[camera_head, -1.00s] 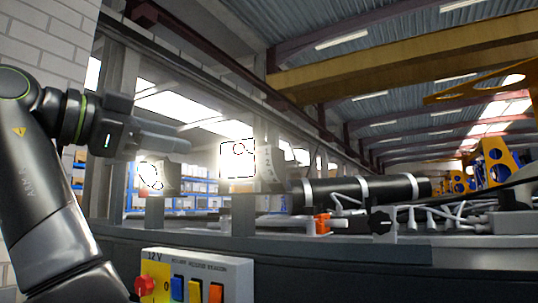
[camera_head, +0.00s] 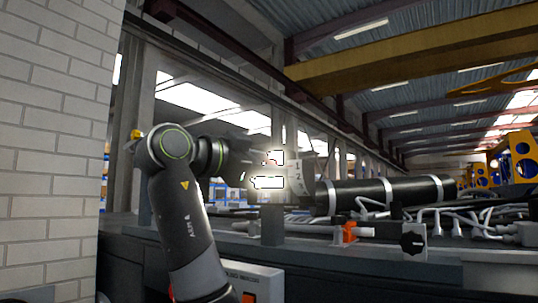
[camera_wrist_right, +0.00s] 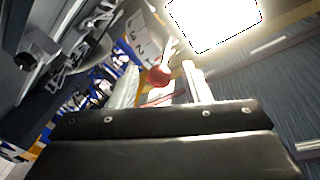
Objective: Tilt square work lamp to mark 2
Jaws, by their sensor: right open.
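The square work lamp (camera_head: 270,172) glows white on its post in the head view, partly covered by my right gripper. It also glows at the top of the right wrist view (camera_wrist_right: 215,20). A pale scale plate (camera_head: 296,172) with numbers stands at its right side; it shows in the wrist view too (camera_wrist_right: 138,38). A red ball knob (camera_wrist_right: 158,75) on a lever sits near the lamp. My right gripper (camera_wrist_right: 162,84) is open, with its fingertips on either side of the knob; I cannot tell whether they touch it. My left gripper is not in view.
A black cylinder (camera_head: 385,192) with pale bands lies to the right of the lamp. A black knob (camera_head: 412,241) and an orange fitting (camera_head: 348,231) are in front of it. A switch box (camera_head: 255,280) is below, and a brick wall (camera_head: 50,150) is at left.

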